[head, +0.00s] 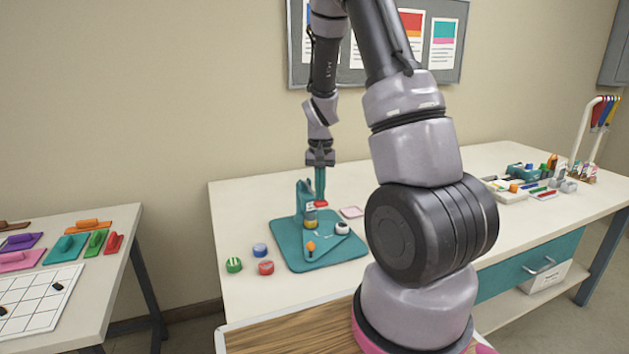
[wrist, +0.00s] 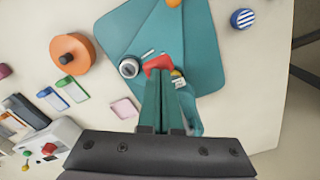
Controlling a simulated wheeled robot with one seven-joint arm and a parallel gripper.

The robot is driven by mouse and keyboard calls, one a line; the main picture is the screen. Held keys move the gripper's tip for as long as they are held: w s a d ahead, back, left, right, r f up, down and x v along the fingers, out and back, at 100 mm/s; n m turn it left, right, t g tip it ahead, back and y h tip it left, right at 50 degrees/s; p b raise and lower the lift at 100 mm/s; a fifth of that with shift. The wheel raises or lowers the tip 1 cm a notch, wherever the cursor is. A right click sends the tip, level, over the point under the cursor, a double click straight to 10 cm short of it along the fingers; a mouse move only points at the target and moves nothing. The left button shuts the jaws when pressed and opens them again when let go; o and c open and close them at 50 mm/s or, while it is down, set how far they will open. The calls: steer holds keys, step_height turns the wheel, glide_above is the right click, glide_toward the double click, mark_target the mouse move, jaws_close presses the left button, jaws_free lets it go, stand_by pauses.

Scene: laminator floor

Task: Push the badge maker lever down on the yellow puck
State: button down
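The teal badge maker stands on the white table with its flat base (head: 290,252) toward me. The yellow puck (head: 310,224) sits low at the front of its upright post (head: 304,197). It shows partly beside the lever end in the wrist view (wrist: 177,74). The lever's red end (head: 321,204) is above and slightly right of the puck. My gripper (head: 320,196) points down over the red end; its teal fingers look shut together, with nothing visible between them. In the wrist view the red end (wrist: 158,62) is right at the fingertips; whether they touch it is unclear.
A pink pad (head: 351,212) lies behind right. My arm hides the middle of the table.

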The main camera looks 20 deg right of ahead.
steer(key=shift+f, duration=0.6)
step_height(320, 180, up, 11)
stand_by(1.2)
steer(key=s+a+r+n+t+y, duration=0.1)
steer(key=s+a+r+t, duration=0.2)
steer(key=s+r, duration=0.7)
steer(key=s+a+r+t+y, duration=0.1)
steer(key=s+a+r+t, duration=0.3)
steer(key=s+r, duration=0.6)
steer(key=shift+s+a+n, duration=0.4)
steer(key=shift+a, duration=0.05)
